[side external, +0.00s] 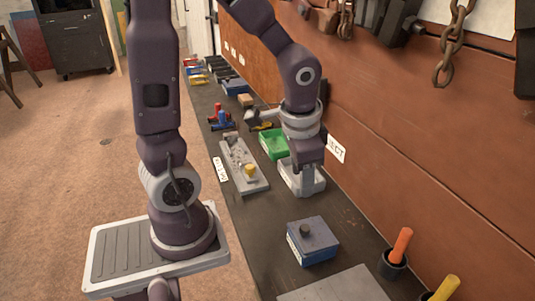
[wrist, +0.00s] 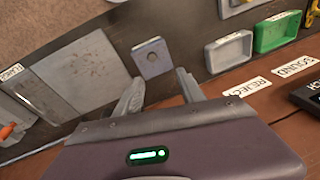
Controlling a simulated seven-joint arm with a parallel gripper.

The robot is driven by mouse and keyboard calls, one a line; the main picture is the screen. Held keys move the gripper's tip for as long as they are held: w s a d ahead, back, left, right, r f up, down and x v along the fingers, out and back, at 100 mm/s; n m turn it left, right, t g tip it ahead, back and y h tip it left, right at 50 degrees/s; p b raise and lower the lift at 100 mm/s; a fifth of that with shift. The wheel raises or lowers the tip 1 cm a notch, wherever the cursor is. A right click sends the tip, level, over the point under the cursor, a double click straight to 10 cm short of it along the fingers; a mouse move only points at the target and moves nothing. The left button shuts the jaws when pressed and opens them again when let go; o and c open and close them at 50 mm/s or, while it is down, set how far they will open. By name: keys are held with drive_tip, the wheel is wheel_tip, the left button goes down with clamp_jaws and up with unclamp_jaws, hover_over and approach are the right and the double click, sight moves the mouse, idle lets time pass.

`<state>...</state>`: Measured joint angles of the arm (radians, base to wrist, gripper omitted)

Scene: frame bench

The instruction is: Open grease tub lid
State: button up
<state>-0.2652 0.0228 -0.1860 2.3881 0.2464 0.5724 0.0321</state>
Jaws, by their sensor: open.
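The grease tub (side external: 315,250) appears to be the blue box on the bench, with a flat grey lid (side external: 322,232) seated on top and a dark round knob (side external: 305,230) on the lid. In the wrist view the lid (wrist: 145,68) shows as a small grey-blue square, seen beyond and between the fingertips, with its knob (wrist: 153,57) near the middle. My gripper (wrist: 160,76) is open and empty, apart from the tub. In the side view my gripper (side external: 307,172) hangs behind the tub, over the white tray, its fingertips hard to make out.
A white tray (side external: 292,184) and a green tray (side external: 273,149) stand behind the tub. A cup with an orange-handled tool (side external: 401,245) is at front right. A flat grey plate (side external: 335,287) lies in front. A brown wall borders the bench.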

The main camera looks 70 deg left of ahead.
drive_tip(key=s+d+r+n+t+h, duration=0.1)
drive_tip(key=s+d+r+t, duration=0.2)
drive_tip(key=s+r, duration=0.6)
drive_tip(key=shift+s+d+r+n+t, duration=0.15)
drive_tip(key=shift+d+r+n+t, duration=0.3)
drive_tip(key=shift+d, duration=0.45)
drive_tip(key=shift+r, duration=0.1)
drive_tip(key=n+g, duration=0.2)
drive_tip(key=g, duration=0.3)
hover_over(306, 227)
drive_tip(key=s, duration=0.2)
wheel_tip(306, 227, down, 12)
drive_tip(key=shift+n+g, duration=0.35)
drive_tip(key=shift+n, duration=0.1)
drive_tip(key=f, duration=0.5)
drive_tip(key=w+f, duration=0.1)
drive_tip(key=f, duration=0.9)
drive_tip(key=shift+w+f, duration=0.25)
drive_tip(key=shift+w, duration=0.15)
drive_tip(key=shift+c, duration=0.3)
